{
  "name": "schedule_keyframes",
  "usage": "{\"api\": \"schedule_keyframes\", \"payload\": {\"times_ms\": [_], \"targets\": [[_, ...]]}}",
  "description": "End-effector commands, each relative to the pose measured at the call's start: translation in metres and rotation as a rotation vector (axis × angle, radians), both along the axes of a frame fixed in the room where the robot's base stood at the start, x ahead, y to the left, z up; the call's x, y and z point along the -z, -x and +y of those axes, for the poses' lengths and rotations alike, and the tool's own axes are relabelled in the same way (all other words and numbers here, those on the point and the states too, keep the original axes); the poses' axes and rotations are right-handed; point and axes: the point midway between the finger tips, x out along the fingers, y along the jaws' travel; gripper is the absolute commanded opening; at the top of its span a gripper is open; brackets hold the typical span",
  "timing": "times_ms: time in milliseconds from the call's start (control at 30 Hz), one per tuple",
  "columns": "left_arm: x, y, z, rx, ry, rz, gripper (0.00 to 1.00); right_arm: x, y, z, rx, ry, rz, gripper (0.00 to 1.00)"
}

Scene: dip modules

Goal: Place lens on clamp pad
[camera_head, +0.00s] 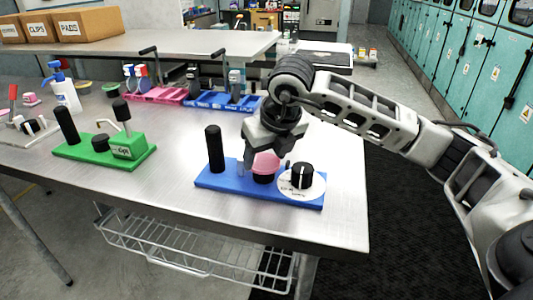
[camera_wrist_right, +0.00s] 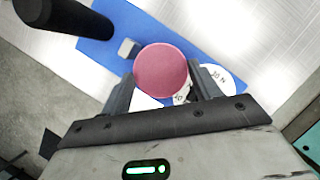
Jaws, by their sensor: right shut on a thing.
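The round pink lens (camera_head: 266,162) is between the fingers of my right gripper (camera_head: 265,158), which is shut on it. It also shows in the right wrist view (camera_wrist_right: 161,70) as a pink disc between the two fingers. In the head view it sits directly over a short black round pad (camera_head: 263,178) on the blue module (camera_head: 224,182). I cannot tell whether lens and pad touch. In the wrist view the lens hides the pad. My left gripper is not in view.
The blue module carries a tall black post (camera_head: 215,148) on the left and a black knob on a white dial (camera_head: 314,187) on the right. A green module (camera_head: 85,150) stands to the left. Pink (camera_head: 155,95) and blue (camera_head: 222,101) trays lie behind. The table's front edge is close.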

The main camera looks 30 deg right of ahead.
Motion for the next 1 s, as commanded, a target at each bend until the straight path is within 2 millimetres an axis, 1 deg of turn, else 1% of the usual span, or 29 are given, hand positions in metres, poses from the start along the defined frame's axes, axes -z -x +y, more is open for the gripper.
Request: {"api": "schedule_keyframes", "payload": {"times_ms": [67,100,167,433,500,567,667,900,1000], "targets": [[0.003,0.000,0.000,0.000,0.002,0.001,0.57,0.003,0.000,0.000,0.000,0.000,0.000,0.41],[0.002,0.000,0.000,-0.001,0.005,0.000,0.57,0.003,0.000,0.000,0.000,0.000,0.000,0.68],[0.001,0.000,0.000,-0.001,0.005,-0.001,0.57,0.002,0.000,0.000,0.000,0.000,0.001,0.84],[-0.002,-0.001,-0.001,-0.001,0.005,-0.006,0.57,0.001,0.000,0.000,0.000,0.000,0.001,0.84],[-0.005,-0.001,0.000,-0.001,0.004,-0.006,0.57,-0.002,0.000,0.000,0.000,0.000,0.001,0.84],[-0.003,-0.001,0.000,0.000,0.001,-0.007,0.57,-0.005,0.001,0.000,0.000,-0.001,-0.001,0.84],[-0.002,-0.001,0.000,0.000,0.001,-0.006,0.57,-0.019,0.006,0.001,0.000,-0.001,-0.004,0.84],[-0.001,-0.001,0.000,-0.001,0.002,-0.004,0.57,-0.069,0.027,0.002,-0.001,0.000,-0.005,0.84],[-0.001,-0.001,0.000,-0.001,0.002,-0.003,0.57,-0.086,0.034,0.003,0.000,-0.001,-0.005,0.84]]}}
